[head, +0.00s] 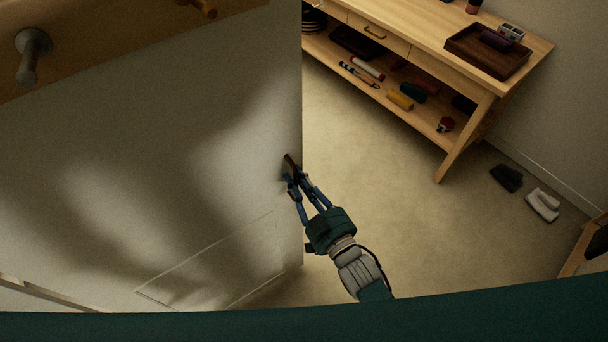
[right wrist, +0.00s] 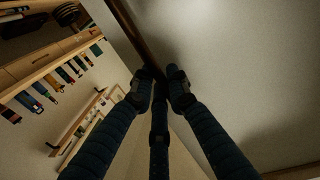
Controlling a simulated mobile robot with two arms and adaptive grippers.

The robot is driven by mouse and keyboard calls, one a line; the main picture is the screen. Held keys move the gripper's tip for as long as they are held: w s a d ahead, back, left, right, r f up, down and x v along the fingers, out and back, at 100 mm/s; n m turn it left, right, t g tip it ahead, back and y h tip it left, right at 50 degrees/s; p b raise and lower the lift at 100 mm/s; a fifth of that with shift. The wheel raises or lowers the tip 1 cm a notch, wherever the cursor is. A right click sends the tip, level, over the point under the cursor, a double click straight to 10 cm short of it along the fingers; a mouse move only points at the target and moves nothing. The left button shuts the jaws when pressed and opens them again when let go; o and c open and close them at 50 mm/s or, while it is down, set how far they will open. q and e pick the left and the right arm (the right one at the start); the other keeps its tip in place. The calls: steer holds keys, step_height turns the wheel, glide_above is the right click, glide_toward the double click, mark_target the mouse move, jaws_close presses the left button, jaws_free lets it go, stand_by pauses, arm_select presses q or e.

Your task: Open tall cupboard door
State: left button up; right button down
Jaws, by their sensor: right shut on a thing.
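A tall pale panel (head: 215,185), which looks like the cupboard door, fills the left half of the head view. It also fills the right side of the right wrist view (right wrist: 240,75). A dark brown bar handle (head: 290,160) is near its right edge; in the wrist view the bar (right wrist: 140,40) runs down to my fingers. My right gripper (head: 292,181) is shut on this handle, and its fingertips (right wrist: 160,82) hide part of it. How far the door stands open is not clear. My left gripper is not in view.
A wooden bench (head: 430,30) with a lower shelf of small items stands at the back right. A dark tray (head: 478,62) is on top. A black and a white object (head: 542,205) lie on the floor. Bare floor (head: 390,200) is free right of the panel. Pegs (head: 30,55) project at upper left.

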steer(key=shift+s+r, duration=0.1)
steer(key=shift+s, duration=0.1)
steer(key=c, duration=1.7)
jaws_free()
steer(key=shift+c, duration=0.2)
steer(key=v, duration=1.2)
